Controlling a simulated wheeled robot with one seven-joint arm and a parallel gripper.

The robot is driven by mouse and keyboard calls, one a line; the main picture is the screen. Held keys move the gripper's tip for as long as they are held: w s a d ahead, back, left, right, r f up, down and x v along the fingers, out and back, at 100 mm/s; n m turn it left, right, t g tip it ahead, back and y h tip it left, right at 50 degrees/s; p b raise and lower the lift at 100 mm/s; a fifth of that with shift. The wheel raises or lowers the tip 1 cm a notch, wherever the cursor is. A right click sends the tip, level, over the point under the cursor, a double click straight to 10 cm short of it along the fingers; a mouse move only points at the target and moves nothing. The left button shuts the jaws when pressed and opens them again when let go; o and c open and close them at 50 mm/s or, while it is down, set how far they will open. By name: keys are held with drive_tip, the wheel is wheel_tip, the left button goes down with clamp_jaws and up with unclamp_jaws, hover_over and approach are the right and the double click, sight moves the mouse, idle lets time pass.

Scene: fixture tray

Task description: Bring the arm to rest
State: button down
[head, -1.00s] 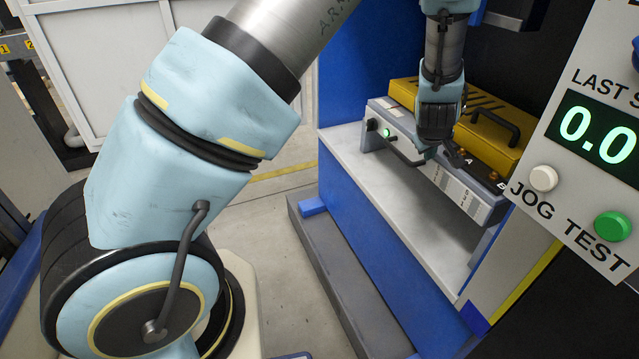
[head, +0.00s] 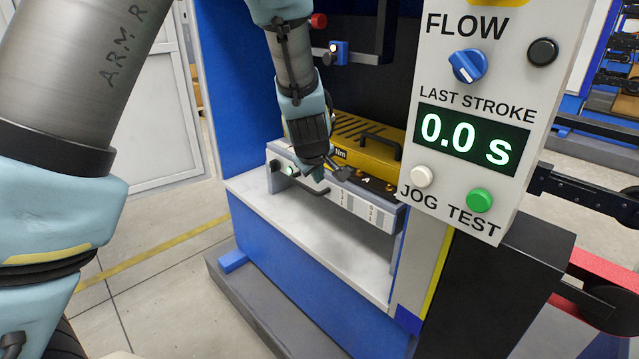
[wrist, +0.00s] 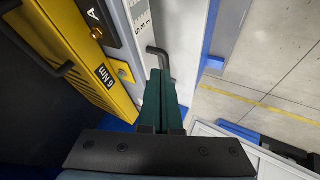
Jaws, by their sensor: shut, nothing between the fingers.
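My gripper (head: 328,173) is inside the machine bay, in front of the grey fixture tray (head: 375,212) and its yellow cover (head: 352,128). In the wrist view my gripper (wrist: 163,85) shows two dark green fingers pressed together with nothing between them. The dark tray handle (wrist: 157,58) appears just beyond the fingertips; I cannot tell whether they touch. The yellow cover (wrist: 62,50) with its "6 Nm" label fills the left of the wrist view. My wrist hides part of the tray front in the head view.
A control panel (head: 480,110) with a blue knob, a "0.0 s" display and JOG and TEST buttons stands to the right of the bay. The pale shelf (head: 290,222) in front of the tray is bare. Open floor (head: 160,270) lies to the left.

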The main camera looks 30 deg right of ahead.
drive_tip(key=w+a+r+g+y, duration=0.1)
drive_tip(key=w+a+r, duration=0.1)
drive_tip(key=a, duration=1)
drive_tip(key=w+a+r+g+y, duration=0.1)
drive_tip(key=a, duration=1.1)
drive_tip(key=s+a+m+g+y, duration=0.1)
drive_tip(key=s+a, duration=0.2)
drive_tip(key=a, duration=0.7)
drive_tip(key=s+a+r+m+g+y, duration=0.1)
drive_tip(key=s+a, duration=0.3)
drive_tip(key=a, duration=0.6)
drive_tip(key=shift+s+y, duration=0.25)
drive_tip(key=shift+y, duration=0.05)
drive_tip(key=shift+r, duration=0.1)
